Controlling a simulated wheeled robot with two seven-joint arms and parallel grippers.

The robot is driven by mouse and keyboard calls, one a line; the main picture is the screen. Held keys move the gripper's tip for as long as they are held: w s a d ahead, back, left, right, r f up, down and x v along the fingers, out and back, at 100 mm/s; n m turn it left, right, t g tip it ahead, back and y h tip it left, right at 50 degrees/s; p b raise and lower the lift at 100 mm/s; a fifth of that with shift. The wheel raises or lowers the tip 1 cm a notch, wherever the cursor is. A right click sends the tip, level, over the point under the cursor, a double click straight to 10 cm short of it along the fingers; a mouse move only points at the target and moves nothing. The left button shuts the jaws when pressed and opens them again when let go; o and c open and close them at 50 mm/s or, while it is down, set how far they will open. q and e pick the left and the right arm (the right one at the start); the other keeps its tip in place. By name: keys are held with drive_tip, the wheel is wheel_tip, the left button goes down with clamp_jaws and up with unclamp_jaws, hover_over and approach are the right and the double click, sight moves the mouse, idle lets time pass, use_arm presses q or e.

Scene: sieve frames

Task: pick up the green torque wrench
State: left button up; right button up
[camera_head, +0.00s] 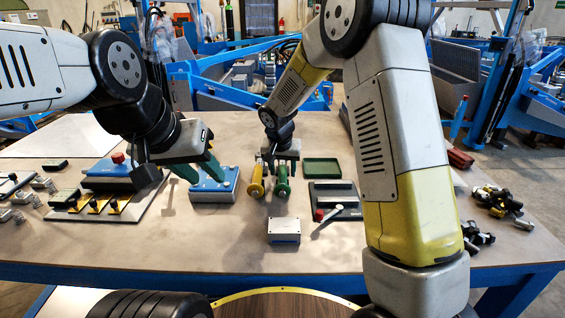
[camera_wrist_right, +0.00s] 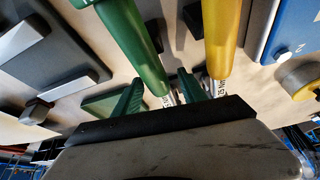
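The green torque wrench (camera_head: 282,182) lies on the table beside a yellow torque wrench (camera_head: 256,182), handles toward me. In the right wrist view the green wrench (camera_wrist_right: 138,42) is left of the yellow one (camera_wrist_right: 222,38); its labelled lower end shows between my green fingers. My right gripper (camera_wrist_right: 160,84) is open, with the fingers on either side of that end and gaps visible; whether they touch it is unclear. In the head view the right gripper (camera_head: 281,157) hides the wrenches' far ends. My left gripper (camera_head: 200,172) is open and empty near a blue-topped box.
The blue-topped box (camera_head: 214,184) stands left of the wrenches. A green tray (camera_head: 322,167) and a dark fixture with a red-knobbed lever (camera_head: 336,211) are to the right. A small grey box (camera_head: 284,230) stands in front. Several dark fittings (camera_head: 497,201) lie far right.

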clamp_jaws()
drive_tip(key=shift+r, duration=0.1)
idle(1.2)
